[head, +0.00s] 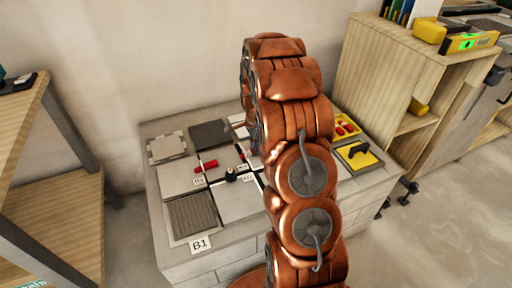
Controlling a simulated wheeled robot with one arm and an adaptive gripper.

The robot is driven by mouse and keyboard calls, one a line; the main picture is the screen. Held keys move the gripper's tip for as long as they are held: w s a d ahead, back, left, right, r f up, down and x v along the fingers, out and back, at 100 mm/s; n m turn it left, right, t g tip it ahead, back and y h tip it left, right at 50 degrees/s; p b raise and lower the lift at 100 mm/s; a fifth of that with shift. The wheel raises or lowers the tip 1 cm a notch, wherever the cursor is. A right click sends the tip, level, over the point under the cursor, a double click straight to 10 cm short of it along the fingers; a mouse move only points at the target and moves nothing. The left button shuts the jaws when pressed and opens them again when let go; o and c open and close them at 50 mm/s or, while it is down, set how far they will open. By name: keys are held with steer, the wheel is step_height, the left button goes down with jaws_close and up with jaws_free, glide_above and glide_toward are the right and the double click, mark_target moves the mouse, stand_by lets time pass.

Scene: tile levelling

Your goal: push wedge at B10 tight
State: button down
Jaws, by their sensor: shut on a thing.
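Pale and dark tiles lie on a grey block bench (158,232). A red wedge (206,166) lies across a joint between tiles at the left. A small black piece (231,174) stands at the tile crossing in the middle. A small red and dark part shows by the joint (241,152) right of it; I cannot tell what it is. Small white labels (199,181) lie by the joints, too small to read surely, so I cannot tell which spot is B10. My copper arm rises in front of the bench's right half and hides my gripper and whatever it holds.
A sign reading B1 (200,244) is on the bench's front edge. A yellow tray with red pieces (345,127) and a yellow and black tool (357,154) lie at the right. Wooden shelves (400,70) stand at right, another wooden unit (50,200) at left.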

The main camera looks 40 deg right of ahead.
steer(key=shift+w+a, duration=0.25)
steer(key=shift+a, duration=0.5)
stand_by(1.1)
steer(key=c, duration=0.9)
jaws_free()
steer(key=shift+c, duration=0.2)
steer(key=shift+r, duration=0.1)
step_height(320, 180, up, 12)
